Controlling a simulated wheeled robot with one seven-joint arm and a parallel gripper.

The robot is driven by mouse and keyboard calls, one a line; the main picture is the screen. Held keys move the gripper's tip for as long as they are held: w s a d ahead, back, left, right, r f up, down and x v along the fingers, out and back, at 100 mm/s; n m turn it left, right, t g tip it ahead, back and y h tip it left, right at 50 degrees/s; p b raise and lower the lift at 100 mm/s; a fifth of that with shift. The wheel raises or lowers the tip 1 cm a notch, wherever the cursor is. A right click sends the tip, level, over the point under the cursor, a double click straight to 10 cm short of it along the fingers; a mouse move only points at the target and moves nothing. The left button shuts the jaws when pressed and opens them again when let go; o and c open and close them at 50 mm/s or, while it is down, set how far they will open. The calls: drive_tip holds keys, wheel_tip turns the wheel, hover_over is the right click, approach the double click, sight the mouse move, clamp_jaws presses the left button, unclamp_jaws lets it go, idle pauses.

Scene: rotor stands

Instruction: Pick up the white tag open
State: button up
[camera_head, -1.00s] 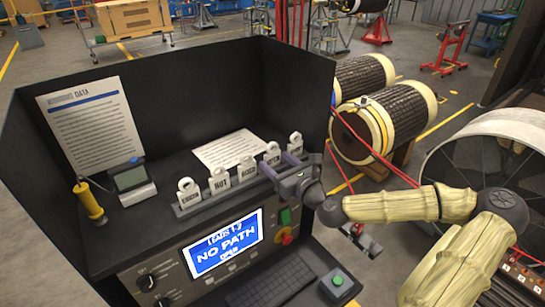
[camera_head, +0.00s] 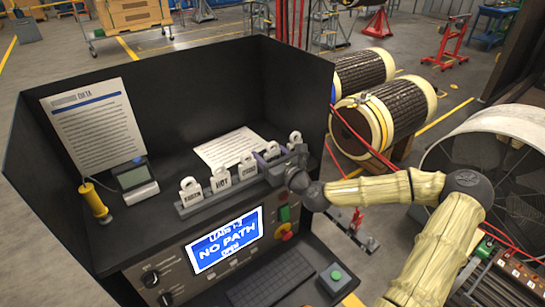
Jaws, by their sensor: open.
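Several white tags with ring tops stand in a row in a grey rack (camera_head: 195,208) on the console. The front ones read EARTH (camera_head: 190,193) and HOT (camera_head: 220,180), with a third tag (camera_head: 248,167) behind them. The lettering on the two far tags, the fourth (camera_head: 271,149) and the last (camera_head: 295,138), is too small or hidden to read, so I cannot tell which says OPEN. My gripper (camera_head: 270,156) is open, its purple fingers at the fourth tag. Its wrist hides part of the rack's right end. I cannot tell whether the fingers touch the tag.
Black walls (camera_head: 180,85) enclose the console's back and sides. A screen (camera_head: 225,240) reads NO PATH. A paper sheet (camera_head: 228,147) lies behind the tags. A handheld meter (camera_head: 135,180) and a yellow-handled probe (camera_head: 94,202) are at the left. A green button (camera_head: 336,276) sits in front.

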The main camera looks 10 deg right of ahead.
drive_tip(key=shift+c, duration=0.2)
drive_tip(key=c, duration=0.5)
wheel_tip(320, 180, up, 10)
drive_tip(key=b, duration=0.2)
idle(0.8)
